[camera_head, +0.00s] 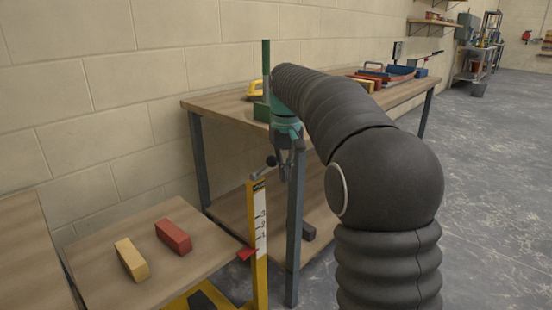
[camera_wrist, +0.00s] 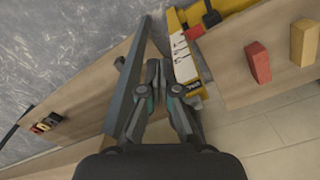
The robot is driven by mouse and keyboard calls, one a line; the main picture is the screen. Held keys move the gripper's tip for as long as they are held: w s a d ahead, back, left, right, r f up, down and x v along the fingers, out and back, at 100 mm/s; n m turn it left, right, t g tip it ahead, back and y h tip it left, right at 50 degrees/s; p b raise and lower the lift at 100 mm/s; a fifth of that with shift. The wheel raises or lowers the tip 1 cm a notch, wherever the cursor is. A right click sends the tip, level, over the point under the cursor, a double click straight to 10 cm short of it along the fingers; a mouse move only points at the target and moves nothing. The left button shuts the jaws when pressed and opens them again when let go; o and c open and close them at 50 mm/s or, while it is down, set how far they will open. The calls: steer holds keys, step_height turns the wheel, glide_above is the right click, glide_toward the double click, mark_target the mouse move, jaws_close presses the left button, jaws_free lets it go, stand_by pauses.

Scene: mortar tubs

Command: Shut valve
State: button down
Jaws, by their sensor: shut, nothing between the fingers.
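My gripper (camera_head: 286,168) hangs pointing down at the front corner of the long workbench, close to the top of a yellow post (camera_head: 260,280). Its fingers are together and empty; they also show in the wrist view (camera_wrist: 158,72). A small dark knob or lever (camera_head: 271,161) shows beside the fingers, above the post; I cannot tell whether it is the valve or part of my gripper. The post carries a white numbered scale (camera_head: 260,222) and a red pointer (camera_head: 246,254). The scale shows in the wrist view (camera_wrist: 184,60), right of the fingers. No valve is clearly recognisable.
A low wooden platform (camera_head: 120,275) bears a yellow block (camera_head: 131,260) and a red block (camera_head: 174,237). The workbench (camera_head: 222,107) bears a green stand (camera_head: 266,65), a yellow-handled tool (camera_head: 254,90) and a tray farther back. Its grey leg (camera_head: 295,235) stands near my gripper. Open floor (camera_head: 490,180) lies right.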

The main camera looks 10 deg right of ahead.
mark_target(272, 157)
steer(key=shift+w+a+p, duration=0.65)
steer(key=shift+w+p, duration=0.2)
steer(key=shift+p, duration=0.1)
steer(key=shift+w+a+p, duration=0.65)
steer(key=shift+w+p, duration=0.2)
steer(key=shift+p, duration=0.05)
steer(key=shift+w+a+f, duration=0.25)
steer(key=shift+w+a, duration=0.15)
steer(key=shift+w, duration=0.2)
steer(key=shift+w+a+r, duration=0.15)
steer(key=shift+w+a, duration=0.35)
steer(key=shift+w, duration=0.25)
steer(key=shift+s+d+r, duration=0.2)
steer(key=shift+s+r, duration=0.1)
steer(key=shift+r, duration=1.25)
steer(key=shift+s+d+r, duration=0.25)
steer(key=shift+s+r, duration=0.05)
steer(key=shift+r, duration=1.2)
steer(key=shift+s+d+r, duration=0.2)
steer(key=shift+s+r, duration=0.1)
steer(key=shift+r, duration=1.25)
